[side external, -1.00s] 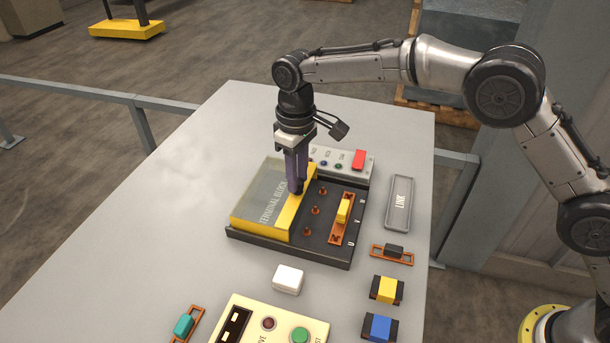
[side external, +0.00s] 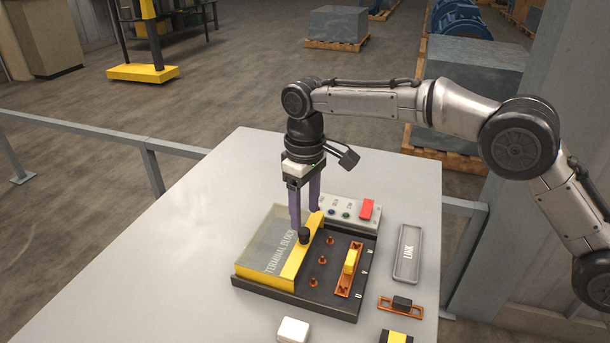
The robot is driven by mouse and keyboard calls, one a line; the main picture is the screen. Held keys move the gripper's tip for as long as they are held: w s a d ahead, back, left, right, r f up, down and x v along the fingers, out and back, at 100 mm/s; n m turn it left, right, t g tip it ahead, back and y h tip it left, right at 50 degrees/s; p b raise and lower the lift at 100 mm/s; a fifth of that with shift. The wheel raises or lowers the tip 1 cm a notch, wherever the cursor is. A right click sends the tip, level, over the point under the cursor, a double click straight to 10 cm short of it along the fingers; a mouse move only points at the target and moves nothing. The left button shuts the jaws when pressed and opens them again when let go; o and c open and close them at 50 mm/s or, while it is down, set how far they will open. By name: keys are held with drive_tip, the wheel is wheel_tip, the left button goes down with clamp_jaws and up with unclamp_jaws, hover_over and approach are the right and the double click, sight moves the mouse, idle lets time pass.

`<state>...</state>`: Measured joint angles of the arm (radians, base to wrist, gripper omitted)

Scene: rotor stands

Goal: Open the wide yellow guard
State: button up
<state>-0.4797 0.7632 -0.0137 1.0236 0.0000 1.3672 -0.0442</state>
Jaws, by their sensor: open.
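The wide yellow guard (side external: 249,272), with a clear panel marked TERMINAL BLOCK, lies flat over the left part of the dark terminal block base (side external: 325,306). A yellow bar runs along its right edge and bears a black knob (side external: 304,237). Copper posts on the base to the right of the guard are uncovered. My gripper (side external: 305,218) points down with its two purple fingers apart. The fingertips are just above and around the knob, and nothing is held between them. Whether a fingertip touches the knob cannot be told.
A grey panel with a red switch (side external: 367,209) stands behind the base. A copper link with a yellow grip (side external: 351,262) sits on the base. Right of it are a LINK tray (side external: 409,254) and another link (side external: 402,304). A white block (side external: 293,330) lies in front. The table's left is clear.

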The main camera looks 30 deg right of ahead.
wheel_tip(320, 180, up, 10)
drive_tip(key=shift+f, duration=0.2)
idle(0.5)
drive_tip(key=s+d+r+m+t, duration=0.1)
drive_tip(key=s+d+r, duration=0.3)
drive_tip(key=d+r, duration=0.35)
drive_tip(key=s+d+r+m+t, duration=0.1)
drive_tip(key=s+d+r, duration=0.3)
drive_tip(key=d+r, duration=0.35)
drive_tip(key=s+d+r+m+t, duration=0.2)
drive_tip(key=s+d, duration=0.3)
drive_tip(key=s, duration=0.3)
drive_tip(key=s+d+f+m, duration=0.1)
drive_tip(key=s+d+f, duration=0.15)
drive_tip(key=s, duration=0.35)
drive_tip(key=s+d+f, duration=0.2)
drive_tip(key=s+f, duration=0.1)
drive_tip(key=s, duration=0.2)
drive_tip(key=s+f, duration=0.3)
drive_tip(key=f, duration=0.4)
drive_tip(key=s+d+f+m+t, duration=0.1)
drive_tip(key=s+f, duration=0.2)
drive_tip(key=f, duration=0.3)
drive_tip(key=shift+s+d+f+t, duration=0.3)
drive_tip(key=shift+s+f, duration=0.05)
drive_tip(key=shift+f, duration=0.05)
